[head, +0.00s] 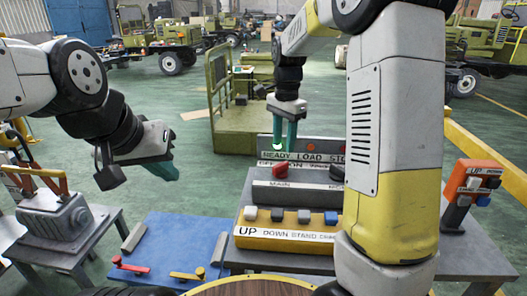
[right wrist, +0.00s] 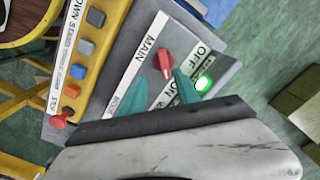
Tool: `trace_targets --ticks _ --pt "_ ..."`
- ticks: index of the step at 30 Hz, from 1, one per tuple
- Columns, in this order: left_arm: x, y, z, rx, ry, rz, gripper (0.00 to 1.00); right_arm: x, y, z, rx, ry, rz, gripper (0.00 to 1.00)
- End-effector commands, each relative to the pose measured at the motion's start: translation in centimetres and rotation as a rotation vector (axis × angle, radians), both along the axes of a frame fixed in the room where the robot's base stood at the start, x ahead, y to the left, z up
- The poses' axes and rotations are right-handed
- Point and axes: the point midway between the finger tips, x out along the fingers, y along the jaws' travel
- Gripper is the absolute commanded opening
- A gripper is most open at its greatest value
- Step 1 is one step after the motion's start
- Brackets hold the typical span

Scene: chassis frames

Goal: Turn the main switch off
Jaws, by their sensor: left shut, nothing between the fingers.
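The main switch is a red knob (head: 281,171) on a dark grey box above the label MAIN. In the right wrist view the knob (right wrist: 165,60) is beside the OFF and ON label; I cannot tell surely which word it points to. My right gripper (head: 283,132) is above and behind the knob, fingers downward. In the right wrist view its teal fingers (right wrist: 152,105) are apart with nothing held, one tip close beside the knob; contact cannot be told. My left gripper (head: 163,170) is shut and empty, in the air left of the console.
A green lamp (right wrist: 203,83) is lit behind the switch. A yellow button box (head: 285,237) stands in front. My right arm hides the console's right side. An orange control box (head: 474,182) stands right, a blue board (head: 168,248) left.

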Motion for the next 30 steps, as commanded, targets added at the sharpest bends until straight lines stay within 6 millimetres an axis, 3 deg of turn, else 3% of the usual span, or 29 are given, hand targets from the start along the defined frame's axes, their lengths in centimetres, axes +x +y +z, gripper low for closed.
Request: trace_targets --ticks 5,18,30 --pt "0.0 0.0 0.0 0.000 0.000 0.000 0.00 0.6 0.2 -1.3 -0.014 0.015 -0.030 0.38" --pt "0.0 0.0 0.0 0.000 0.000 0.000 0.00 0.5 0.2 -7.5 -0.013 0.014 -0.028 0.38" --pt "0.0 0.0 0.0 0.000 0.000 0.000 0.00 0.5 0.2 -8.4 -0.012 0.013 -0.027 0.36"
